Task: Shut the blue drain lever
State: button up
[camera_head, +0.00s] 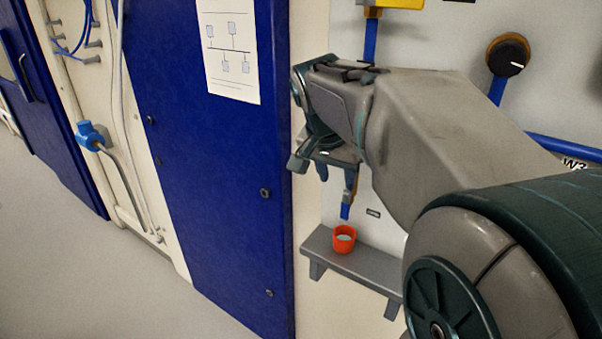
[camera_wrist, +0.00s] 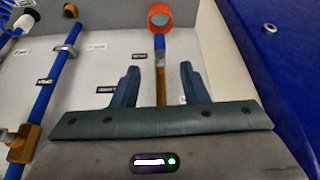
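My gripper (camera_wrist: 160,67) is open, its two dark fingers apart. In the wrist view they stand on either side of the drain's brass fitting (camera_wrist: 162,88) with visible gaps. The drain's blue outlet tube (camera_wrist: 161,45) runs from the fitting toward an orange cup (camera_wrist: 159,17). In the head view my gripper (camera_head: 310,170) is beside the fitting (camera_head: 350,181), and the outlet tube (camera_head: 346,211) hangs above the cup (camera_head: 344,239). I cannot make out the blue lever itself; my gripper and wrist cover part of the drain line.
The cup stands on a small grey shelf (camera_head: 368,269). A dark blue panel (camera_head: 215,170) with a paper diagram (camera_head: 229,50) is close on the left. A black knob (camera_head: 508,55) and other blue pipes are on the wall at right. The floor (camera_head: 75,260) at left is clear.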

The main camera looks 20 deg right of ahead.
aim_at(345, 200)
jog(key=shift+m, duration=0.4)
jog(key=x, duration=0.8)
jog(key=d+x, duration=0.1)
jog(key=x, duration=0.4)
jog(key=shift+w+r, duration=0.2)
jog(key=shift+w, duration=0.25)
grip_shut()
